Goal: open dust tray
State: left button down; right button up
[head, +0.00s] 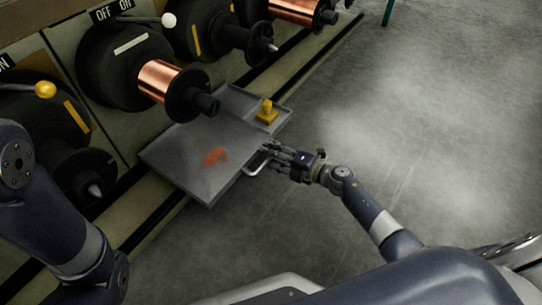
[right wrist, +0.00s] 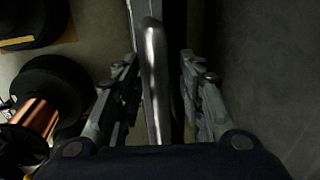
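The dust tray (head: 185,165) is a flat grey tray that juts out from under the spool machines onto the floor side. An orange-red patch of dust (head: 215,157) lies on it. Its metal handle (head: 257,164) is on the front edge, and the handle also shows in the right wrist view (right wrist: 156,75). My right gripper (head: 268,156) is at the handle. In the right wrist view my right gripper (right wrist: 157,95) is open, with one finger on each side of the handle bar and gaps between. My left gripper is out of view.
Black spool holders, one with a copper spool (head: 160,80), overhang the tray. A white lever knob (head: 169,20) and a yellow one (head: 45,90) stick out. The grey floor (head: 430,130) at right is clear.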

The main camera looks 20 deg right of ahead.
grip_shut()
jog(key=f+p+v, duration=0.2)
jog(key=f+v, duration=0.1)
jog(key=v, duration=1.1)
jog(key=s+d+f+p+v, duration=0.1)
jog(key=f+p+v, duration=0.2)
jog(key=v, duration=1.1)
jog(key=shift+s, duration=0.15)
jog(key=shift+d+r, duration=0.1)
jog(key=shift+r, duration=0.05)
grip_release()
